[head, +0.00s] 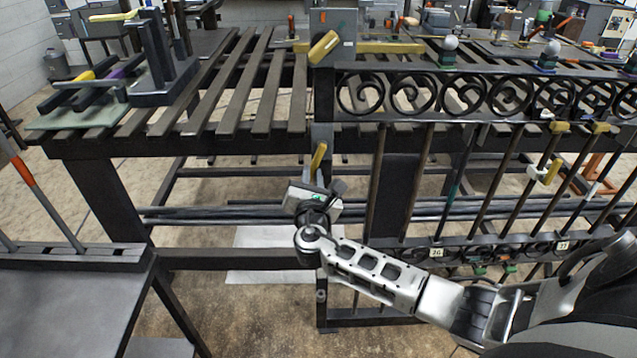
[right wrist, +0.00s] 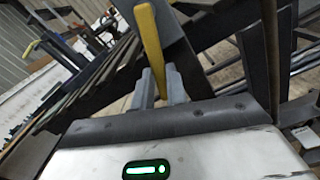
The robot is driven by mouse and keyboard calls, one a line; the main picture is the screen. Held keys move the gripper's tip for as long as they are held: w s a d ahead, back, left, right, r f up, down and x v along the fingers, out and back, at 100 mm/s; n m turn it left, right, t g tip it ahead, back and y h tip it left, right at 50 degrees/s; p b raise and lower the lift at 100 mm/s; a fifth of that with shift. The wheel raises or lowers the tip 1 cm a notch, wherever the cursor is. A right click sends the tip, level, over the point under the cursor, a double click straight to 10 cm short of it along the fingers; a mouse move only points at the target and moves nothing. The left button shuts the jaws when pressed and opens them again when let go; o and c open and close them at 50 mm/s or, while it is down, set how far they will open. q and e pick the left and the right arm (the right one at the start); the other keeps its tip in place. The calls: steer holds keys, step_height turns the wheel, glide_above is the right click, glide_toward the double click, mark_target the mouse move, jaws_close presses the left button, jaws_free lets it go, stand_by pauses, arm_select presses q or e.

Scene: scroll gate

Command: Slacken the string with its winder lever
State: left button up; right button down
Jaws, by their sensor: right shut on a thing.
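A yellow lever (head: 318,158) stands nearly upright in front of the dark post below the bench edge. My right gripper (head: 316,183) is at its lower end, shut on it. In the right wrist view the same yellow lever (right wrist: 150,38) rises tilted from between the two grey fingertips (right wrist: 161,86). The lever's pivot is hidden there. A second yellow lever (head: 323,47) sits tilted on a grey box at the top of the post. I cannot make out the string. My left gripper is out of view.
A slatted black bench (head: 225,85) spans the back. A scrollwork gate (head: 480,95) with vertical bars stands to the right, close to my right arm. A grey side table (head: 65,258) is at the lower left. Floor in front of the bench is mostly open.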

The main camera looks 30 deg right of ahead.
arm_select(q)
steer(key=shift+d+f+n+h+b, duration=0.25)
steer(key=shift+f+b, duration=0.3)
steer(key=shift+b, duration=0.9)
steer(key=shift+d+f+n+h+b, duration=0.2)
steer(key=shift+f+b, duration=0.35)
steer(key=shift+b, duration=0.85)
arm_select(e)
steer(key=w+a+r+m, duration=0.2)
steer(key=r+m, duration=0.4)
steer(key=m, duration=0.8)
steer(key=shift+a, duration=0.75)
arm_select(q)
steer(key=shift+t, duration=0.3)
arm_select(e)
steer(key=shift+w+r, duration=0.1)
steer(key=c, duration=1.4)
jaws_free()
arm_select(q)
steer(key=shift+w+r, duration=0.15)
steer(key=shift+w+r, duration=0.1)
arm_select(e)
steer(key=shift+a, duration=0.1)
